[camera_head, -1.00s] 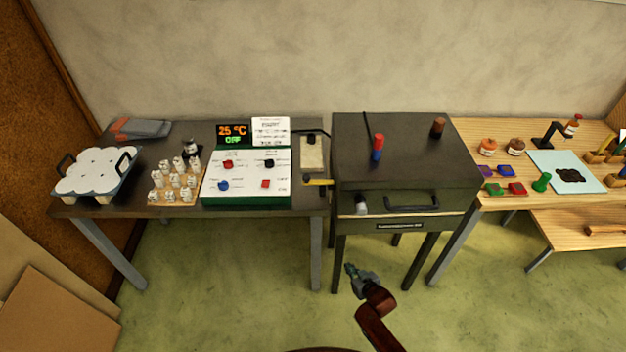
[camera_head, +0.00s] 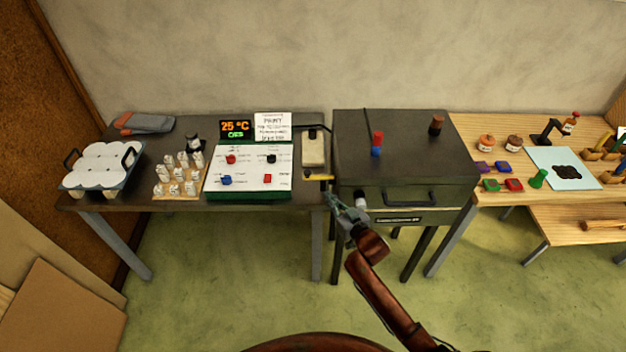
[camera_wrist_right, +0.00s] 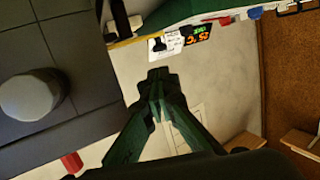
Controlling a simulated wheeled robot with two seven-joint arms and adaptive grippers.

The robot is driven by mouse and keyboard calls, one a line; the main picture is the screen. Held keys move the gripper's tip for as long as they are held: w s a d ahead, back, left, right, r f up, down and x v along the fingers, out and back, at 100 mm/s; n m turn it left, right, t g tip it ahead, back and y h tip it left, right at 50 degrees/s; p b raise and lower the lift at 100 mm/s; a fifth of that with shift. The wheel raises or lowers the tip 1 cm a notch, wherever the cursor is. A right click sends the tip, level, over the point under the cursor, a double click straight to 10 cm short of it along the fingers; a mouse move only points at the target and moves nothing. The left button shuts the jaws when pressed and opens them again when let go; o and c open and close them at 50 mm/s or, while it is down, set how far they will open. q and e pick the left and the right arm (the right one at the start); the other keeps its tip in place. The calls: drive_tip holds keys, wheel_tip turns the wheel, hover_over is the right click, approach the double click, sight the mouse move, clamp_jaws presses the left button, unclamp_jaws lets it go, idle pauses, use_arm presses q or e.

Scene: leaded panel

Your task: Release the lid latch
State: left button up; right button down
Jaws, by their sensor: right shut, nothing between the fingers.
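The dark box with a lid (camera_head: 405,150) stands on legs between two tables. A pale grey round knob (camera_head: 361,199), likely the lid latch, sits at the left of its front face. My right gripper (camera_head: 331,198) is shut and empty, just left of the knob at the box's front left corner. In the right wrist view the knob (camera_wrist_right: 30,97) is at the left, apart from the shut fingers (camera_wrist_right: 158,78). The gripper partly covers the front corner in the head view. My left gripper is not in view.
A dark handle (camera_head: 410,198) runs along the box's front. A yellow-handled tool (camera_head: 318,177) lies at the left table's right edge. Red-blue (camera_head: 377,145) and brown (camera_head: 436,125) cylinders stand on the lid. The floor in front is free.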

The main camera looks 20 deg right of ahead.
sight(309, 175)
drive_tip(key=x, duration=1.3)
drive_tip(key=shift+f, duration=0.1)
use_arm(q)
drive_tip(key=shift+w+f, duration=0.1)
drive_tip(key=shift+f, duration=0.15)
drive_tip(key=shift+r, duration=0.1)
use_arm(e)
drive_tip(key=shift+w, duration=0.1)
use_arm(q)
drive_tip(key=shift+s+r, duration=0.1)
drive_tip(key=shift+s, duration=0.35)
use_arm(e)
drive_tip(key=shift+a, duration=0.1)
